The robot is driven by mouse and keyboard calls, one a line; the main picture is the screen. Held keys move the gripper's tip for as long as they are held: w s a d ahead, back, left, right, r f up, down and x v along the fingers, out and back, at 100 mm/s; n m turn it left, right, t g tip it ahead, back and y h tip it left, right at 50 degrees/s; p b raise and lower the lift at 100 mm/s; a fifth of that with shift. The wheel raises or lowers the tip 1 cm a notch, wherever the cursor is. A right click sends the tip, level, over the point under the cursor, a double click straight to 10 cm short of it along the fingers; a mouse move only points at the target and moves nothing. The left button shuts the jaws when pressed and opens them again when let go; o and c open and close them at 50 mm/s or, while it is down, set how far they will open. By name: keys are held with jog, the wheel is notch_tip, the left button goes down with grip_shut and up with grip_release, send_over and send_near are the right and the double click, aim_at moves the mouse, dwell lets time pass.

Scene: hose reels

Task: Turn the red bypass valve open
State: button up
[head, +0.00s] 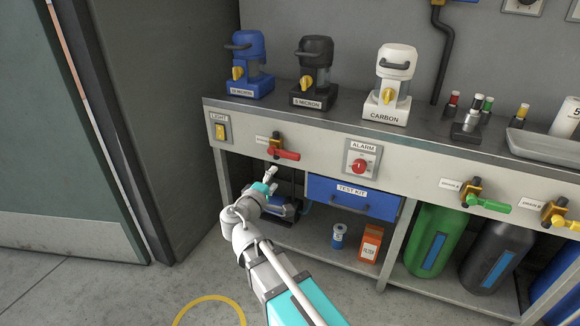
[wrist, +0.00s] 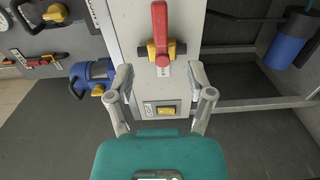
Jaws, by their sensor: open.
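The red bypass valve (head: 284,154) is on the front panel of the bench, beside a small label. Its red lever lies about level and points right from a brass body (head: 276,139). In the wrist view the red lever (wrist: 160,25) points up the picture from the brass body, ahead of my fingertips. My gripper (head: 268,181) is just below the valve in the head view. In the wrist view my gripper (wrist: 161,77) is open and empty, its two fingers apart on either side below the lever, not touching it.
A light switch (head: 220,131) is left of the valve, an alarm switch (head: 360,164) right. Blue (head: 249,64), black and white filter units stand on the bench (head: 330,122). A blue test kit drawer (head: 352,199) is under the panel. Green (head: 473,202) and yellow valves are farther right.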

aim_at(289, 157)
jog(key=shift+s+a+f, duration=0.1)
jog(key=shift+a, duration=0.3)
jog(key=x, duration=1.4)
jog(key=shift+a, duration=0.1)
grip_shut()
dwell(0.5)
